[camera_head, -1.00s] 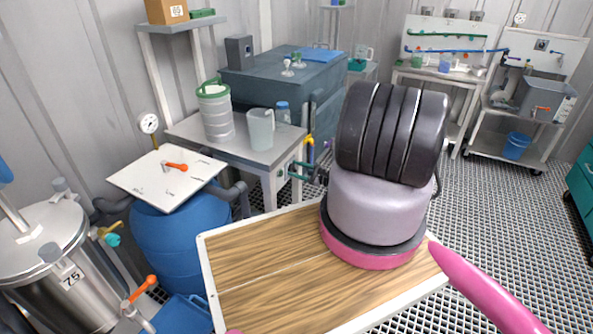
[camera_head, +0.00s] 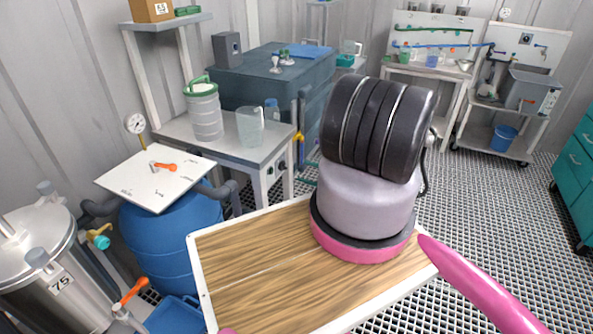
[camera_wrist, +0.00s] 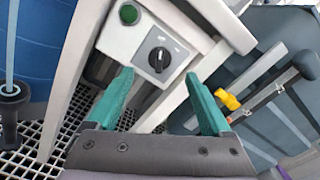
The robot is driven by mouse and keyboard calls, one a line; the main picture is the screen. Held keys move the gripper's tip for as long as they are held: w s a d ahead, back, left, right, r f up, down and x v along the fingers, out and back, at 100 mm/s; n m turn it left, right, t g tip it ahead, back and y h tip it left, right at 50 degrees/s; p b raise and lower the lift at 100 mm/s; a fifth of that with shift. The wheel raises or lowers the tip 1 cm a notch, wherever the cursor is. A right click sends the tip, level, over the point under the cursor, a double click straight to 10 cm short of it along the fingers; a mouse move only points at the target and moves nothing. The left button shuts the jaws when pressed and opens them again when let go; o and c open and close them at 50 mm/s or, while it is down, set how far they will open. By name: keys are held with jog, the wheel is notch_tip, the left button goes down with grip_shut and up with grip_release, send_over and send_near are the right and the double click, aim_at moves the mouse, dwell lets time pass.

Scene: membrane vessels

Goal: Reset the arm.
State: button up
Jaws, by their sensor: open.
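My gripper (camera_wrist: 158,74) shows in the wrist view with its two teal fingers spread apart and nothing between them. Behind the fingers is a grey control box (camera_wrist: 147,45) with a green button and a black knob. The fingers look apart from the box, but the exact gap cannot be told. In the head view my arm stands in the middle and hides most of my gripper.
A grey table (camera_head: 233,150) holds a ribbed canister (camera_head: 204,112) and a clear pitcher (camera_head: 250,127). A blue barrel (camera_head: 165,240) and steel vessel (camera_head: 45,265) stand at left. A cart (camera_head: 508,140) stands at back right. Grating floor (camera_head: 480,200) at right is clear.

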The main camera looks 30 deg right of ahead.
jog(key=shift+v, duration=0.8)
